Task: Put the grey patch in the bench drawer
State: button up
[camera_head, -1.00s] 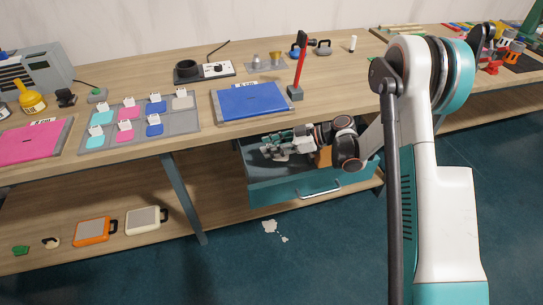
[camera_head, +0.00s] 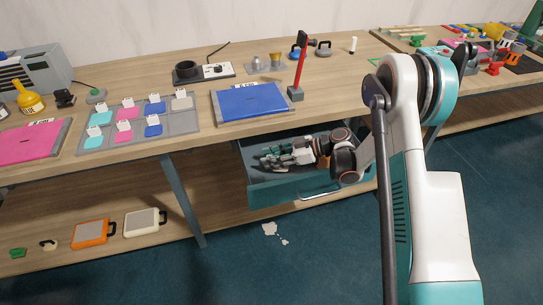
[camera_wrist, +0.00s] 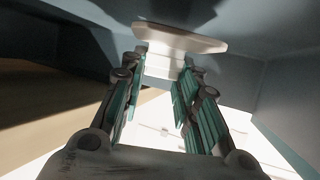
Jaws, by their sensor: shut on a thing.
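The bench drawer (camera_head: 285,192) is teal and stands pulled out under the bench top. My gripper (camera_head: 280,157) is inside the drawer opening, low between its walls in the head view. In the wrist view, my gripper (camera_wrist: 165,75) is shut on a pale grey flat piece, the grey patch (camera_wrist: 180,38), held at the fingertips near the dark drawer interior. The patch is too small to make out in the head view. Whether it touches the drawer floor cannot be told.
The bench top (camera_head: 340,95) lies just above my gripper and carries a blue board (camera_head: 252,101) and a red-handled tool (camera_head: 300,65). A grey tray (camera_head: 138,127) of coloured patches is further left. Orange (camera_head: 90,232) and cream (camera_head: 145,221) cases sit on the lower shelf.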

jog(key=o, duration=0.9)
jog(key=shift+c, duration=0.2)
